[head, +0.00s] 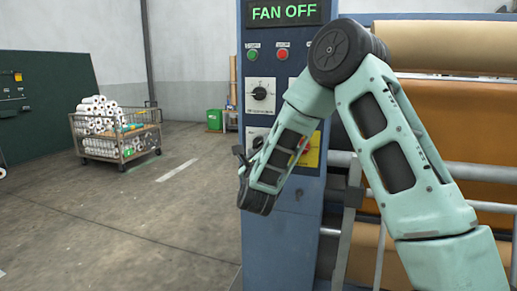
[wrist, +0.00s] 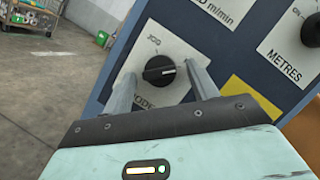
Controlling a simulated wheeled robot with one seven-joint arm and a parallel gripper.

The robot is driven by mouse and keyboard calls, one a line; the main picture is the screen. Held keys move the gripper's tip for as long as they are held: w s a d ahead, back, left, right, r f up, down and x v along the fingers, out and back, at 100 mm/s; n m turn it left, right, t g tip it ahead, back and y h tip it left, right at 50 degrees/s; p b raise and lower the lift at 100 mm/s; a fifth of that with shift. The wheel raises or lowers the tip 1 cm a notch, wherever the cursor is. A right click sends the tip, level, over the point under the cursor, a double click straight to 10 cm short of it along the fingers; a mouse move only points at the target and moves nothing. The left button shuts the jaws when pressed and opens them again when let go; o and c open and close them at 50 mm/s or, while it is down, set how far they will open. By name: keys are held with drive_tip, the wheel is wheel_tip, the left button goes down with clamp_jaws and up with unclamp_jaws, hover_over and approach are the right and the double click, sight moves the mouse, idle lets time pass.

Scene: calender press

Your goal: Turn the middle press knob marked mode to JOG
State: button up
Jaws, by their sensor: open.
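The mode knob (wrist: 159,70) is a round black knob on a white plate, on the blue control panel (head: 253,220). In the wrist view its white pointer mark points right, away from the JOG label (wrist: 153,41) at its upper left. The MODE label below it is partly covered. My gripper (wrist: 161,72) is open, one finger on either side of the knob; I cannot tell whether they touch it. In the head view my gripper (head: 240,152) is at the panel's left edge, and my arm hides much of the lower panel.
A speed knob (head: 260,94) sits above, with a green button (head: 252,56), a red button (head: 282,54) and a FAN OFF display (head: 284,12). A METRES knob (wrist: 311,32) is to the right. Rolls stand right; a wire cart (head: 117,135) stands left. The floor between is clear.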

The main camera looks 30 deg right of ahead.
drive_tip(key=c, duration=1)
drive_tip(key=shift+n, duration=0.3)
drive_tip(key=n+y, duration=0.2)
drive_tip(key=n, duration=0.3)
drive_tip(key=shift+s+r+y, duration=0.1)
drive_tip(key=shift+r+y, duration=0.2)
drive_tip(key=shift+y, duration=0.1)
drive_tip(key=n, duration=0.1)
drive_tip(key=n+g+p, duration=0.1)
drive_tip(key=n, duration=0.1)
drive_tip(key=n+y+p, duration=0.1)
drive_tip(key=shift+r+n+g, duration=0.25)
drive_tip(key=shift+n+g, duration=0.05)
drive_tip(key=shift+n, duration=0.1)
drive_tip(key=n+g+p, duration=0.1)
drive_tip(key=n+p, duration=0.2)
drive_tip(key=n+g+p, duration=0.1)
drive_tip(key=n+p, duration=0.1)
drive_tip(key=shift+r+g, duration=0.25)
drive_tip(key=shift+g, duration=0.05)
drive_tip(key=shift+a+f+n+g+p, duration=0.1)
drive_tip(key=shift+n+g+p, duration=0.3)
drive_tip(key=shift+n+p, duration=0.6)
drive_tip(key=shift+f, duration=0.1)
